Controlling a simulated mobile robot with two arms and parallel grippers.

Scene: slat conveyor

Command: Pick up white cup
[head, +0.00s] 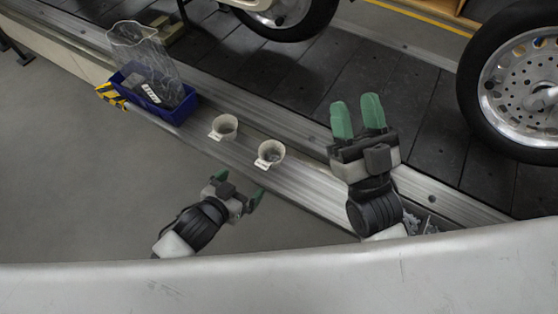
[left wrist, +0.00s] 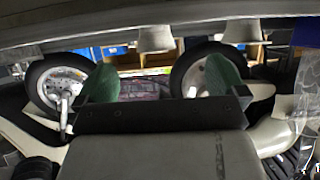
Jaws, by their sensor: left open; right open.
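Two white cups, each with a small label, stand on the metal ledge in the head view: one further left (head: 224,127) and one nearer the middle (head: 270,153). Two pale cup shapes also hang at the top edge of the left wrist view (left wrist: 156,38), which looks upside down. My left gripper (head: 240,187) is open and empty, in front of the ledge and just below the cups, touching neither. Its green fingers spread apart in the left wrist view (left wrist: 158,78). My right gripper (head: 357,106) is open and empty, right of the cups over the conveyor edge.
A blue bin (head: 178,114) with a clear bag (head: 140,45) and dark items stands on the ledge left of the cups. Vehicle wheels (head: 525,88) stand on the dark slats behind. Grey floor (head: 80,170) is clear at the left.

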